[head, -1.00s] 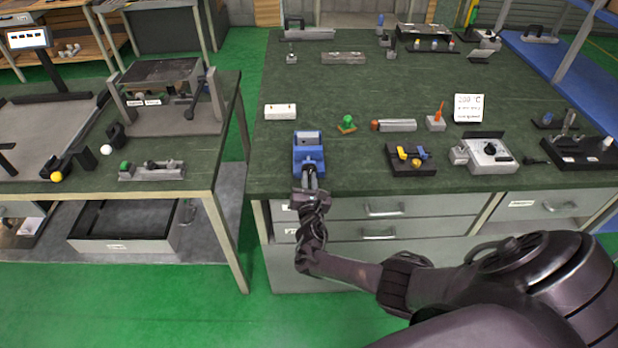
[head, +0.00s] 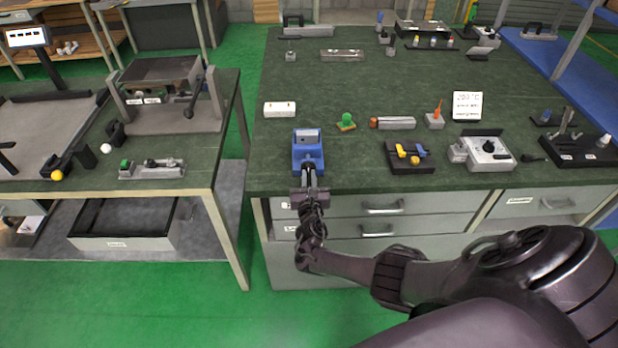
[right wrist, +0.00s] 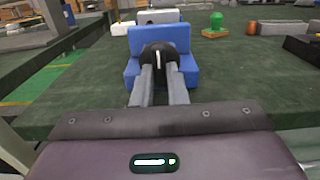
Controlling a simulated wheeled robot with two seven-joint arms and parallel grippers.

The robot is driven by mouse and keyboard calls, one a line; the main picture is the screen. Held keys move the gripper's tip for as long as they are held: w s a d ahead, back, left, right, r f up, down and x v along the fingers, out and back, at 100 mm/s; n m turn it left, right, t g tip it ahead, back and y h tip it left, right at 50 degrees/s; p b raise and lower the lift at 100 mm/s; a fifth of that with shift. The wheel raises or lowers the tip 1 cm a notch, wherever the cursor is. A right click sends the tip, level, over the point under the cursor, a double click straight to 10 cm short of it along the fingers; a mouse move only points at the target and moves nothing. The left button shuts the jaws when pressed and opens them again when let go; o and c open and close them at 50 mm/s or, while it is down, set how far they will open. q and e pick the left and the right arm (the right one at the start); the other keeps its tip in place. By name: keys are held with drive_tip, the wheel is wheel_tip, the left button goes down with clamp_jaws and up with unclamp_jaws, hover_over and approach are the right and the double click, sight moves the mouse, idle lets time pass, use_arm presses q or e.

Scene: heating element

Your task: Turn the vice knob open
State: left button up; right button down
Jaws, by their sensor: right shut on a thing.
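The blue vice (head: 308,148) stands at the front edge of the green-topped workbench in the head view. It also shows in the right wrist view (right wrist: 180,38), with its black round knob (right wrist: 158,56) facing me. My right gripper (head: 308,178) reaches the vice from the front. In the right wrist view its two grey fingers (right wrist: 158,72) are shut on the knob, one on each side. A light mark shows on the knob between the fingertips. The fingers cover part of the knob. My left gripper is not in view.
On the workbench (head: 290,85), right of the vice, are a black block with yellow and blue parts (head: 411,156) and a grey box with a dial (head: 484,152). A green knob piece (head: 346,122) and a white block (head: 279,109) lie behind. Drawers (head: 385,208) are below the front edge.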

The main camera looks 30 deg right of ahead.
drive_tip(key=c, duration=1.4)
unclamp_jaws()
drive_tip(key=shift+f, duration=0.1)
drive_tip(key=shift+c, duration=0.2)
drive_tip(key=shift+s+a, duration=0.3)
drive_tip(key=shift+s, duration=0.15)
drive_tip(key=p+v, duration=0.1)
drive_tip(key=v, duration=0.5)
drive_tip(key=shift+s, duration=0.3)
drive_tip(key=shift+a, duration=0.15)
